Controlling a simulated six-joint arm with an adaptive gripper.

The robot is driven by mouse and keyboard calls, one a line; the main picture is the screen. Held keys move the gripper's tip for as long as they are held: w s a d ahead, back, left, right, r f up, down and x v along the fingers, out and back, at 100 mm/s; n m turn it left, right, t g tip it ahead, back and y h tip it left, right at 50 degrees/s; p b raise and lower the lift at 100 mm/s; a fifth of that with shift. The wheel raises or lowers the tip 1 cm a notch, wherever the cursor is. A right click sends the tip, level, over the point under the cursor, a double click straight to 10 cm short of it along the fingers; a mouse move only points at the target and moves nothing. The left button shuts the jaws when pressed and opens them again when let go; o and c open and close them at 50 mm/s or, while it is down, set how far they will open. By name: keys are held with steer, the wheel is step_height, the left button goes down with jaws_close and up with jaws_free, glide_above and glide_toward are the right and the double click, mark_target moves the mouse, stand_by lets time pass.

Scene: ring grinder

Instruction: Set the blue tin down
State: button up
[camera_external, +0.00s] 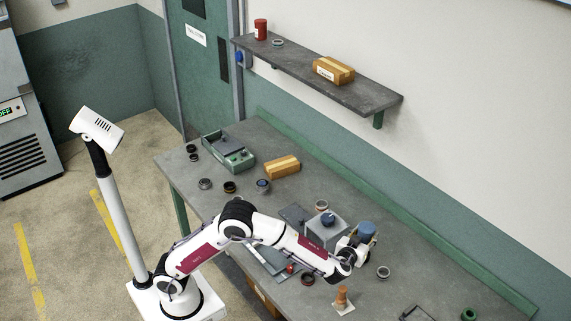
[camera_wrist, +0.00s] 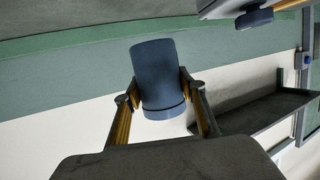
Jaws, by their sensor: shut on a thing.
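The blue tin (camera_wrist: 158,75) is held between the two fingers of my gripper (camera_wrist: 160,100) in the wrist view. In the external view the blue tin (camera_external: 367,229) shows at the end of my arm, above the right part of the bench. My gripper (camera_external: 368,238) is shut on the tin's sides there. Whether the tin touches the bench is hard to tell, though the wall and shelf behind it in the wrist view suggest it is raised.
A grey box-shaped machine (camera_external: 325,230) with a dark blue knob stands left of my gripper. A metal ring (camera_external: 383,272) and an orange peg on a base (camera_external: 342,299) are near the front. A cardboard box (camera_external: 282,167) lies farther left. A wall shelf (camera_external: 330,82) hangs above.

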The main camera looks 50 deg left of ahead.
steer(key=shift+w+d+n+g+y, duration=0.2)
steer(key=shift+d+n+g+y, duration=0.1)
steer(key=shift+d+n+y, duration=0.45)
steer(key=s+d+f+n+g+y, duration=0.2)
steer(key=s+d+f+n+y, duration=0.1)
steer(key=d+f, duration=0.3)
steer(key=shift+s+d+g+y, duration=0.35)
steer(key=shift+s+d, duration=0.15)
steer(key=shift+s, duration=0.15)
steer(key=shift+f, duration=3.05)
steer(key=shift+f, duration=0.1)
steer(key=shift+f, duration=1.8)
steer(key=shift+f, duration=0.15)
